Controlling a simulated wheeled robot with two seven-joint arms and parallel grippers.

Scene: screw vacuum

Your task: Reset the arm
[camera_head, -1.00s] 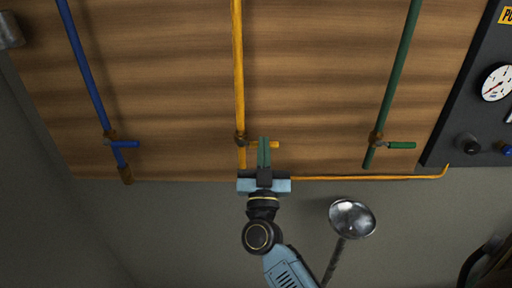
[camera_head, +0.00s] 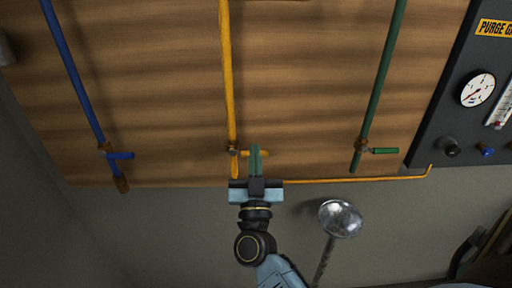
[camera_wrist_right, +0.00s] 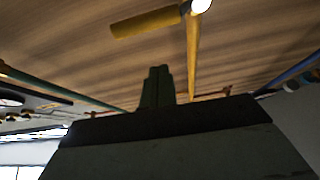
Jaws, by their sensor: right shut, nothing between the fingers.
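My right arm comes up from the bottom of the head view. Its right gripper (camera_head: 255,150) is shut and empty, with its green fingers pressed together beside the yellow valve handle (camera_head: 246,153). In the head view the fingertips overlap the handle, and I cannot tell from it whether they touch. In the right wrist view the shut fingers (camera_wrist_right: 157,84) show from behind, with the yellow handle (camera_wrist_right: 146,22) above them and apart. The yellow pipe (camera_head: 227,75) runs up the wooden panel behind. My left gripper is not in view.
A blue pipe with a blue handle (camera_head: 120,156) is at the left, and a green pipe with a green handle (camera_head: 384,151) at the right. A dark gauge panel (camera_head: 448,110) stands at the far right. A shiny metal dome on a rod (camera_head: 341,218) is right of my arm.

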